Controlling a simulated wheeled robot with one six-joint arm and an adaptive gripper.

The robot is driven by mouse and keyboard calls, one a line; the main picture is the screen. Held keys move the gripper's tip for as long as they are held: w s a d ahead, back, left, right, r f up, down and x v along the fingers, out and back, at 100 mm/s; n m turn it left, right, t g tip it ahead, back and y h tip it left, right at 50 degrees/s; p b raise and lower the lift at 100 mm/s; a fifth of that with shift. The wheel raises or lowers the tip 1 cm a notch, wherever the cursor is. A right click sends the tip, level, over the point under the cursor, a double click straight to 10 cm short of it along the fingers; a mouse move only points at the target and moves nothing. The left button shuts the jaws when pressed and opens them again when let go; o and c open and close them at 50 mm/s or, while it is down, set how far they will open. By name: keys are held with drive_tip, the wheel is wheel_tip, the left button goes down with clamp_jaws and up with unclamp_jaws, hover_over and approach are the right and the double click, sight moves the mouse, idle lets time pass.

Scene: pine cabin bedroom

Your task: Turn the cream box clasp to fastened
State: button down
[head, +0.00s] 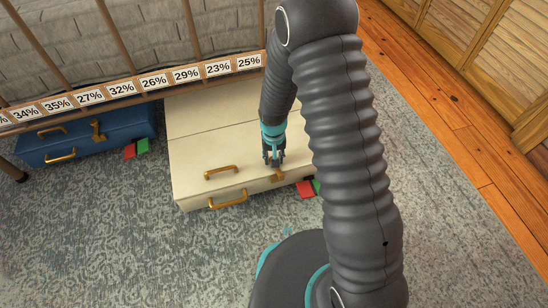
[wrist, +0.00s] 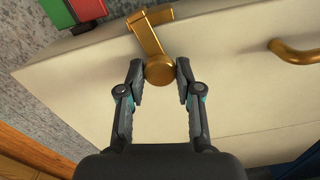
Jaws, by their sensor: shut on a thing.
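The cream box (head: 215,145) lies on the rug, with a brass handle on its top and another on its front. Its brass clasp (head: 277,175) sits at the front edge of the lid, right of the handles. In the wrist view the clasp has a round knob (wrist: 159,68) and an arm (wrist: 146,35) reaching to the box edge. My gripper (wrist: 158,80) is shut on the round knob, one finger at each side. In the head view my gripper (head: 273,160) points down at the clasp, partly covering it.
A red and green tag (head: 306,188) lies by the box's front right. A blue box (head: 80,138) with its own clasp and tag stands to the left. A rail with percentage labels (head: 154,82) runs behind. Rug is open in front.

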drive_tip(key=shift+m, duration=1)
drive_tip(key=c, duration=0.8)
unclamp_jaws()
drive_tip(key=shift+o, duration=0.2)
drive_tip(key=shift+r, duration=0.1)
wheel_tip(320, 180, up, 12)
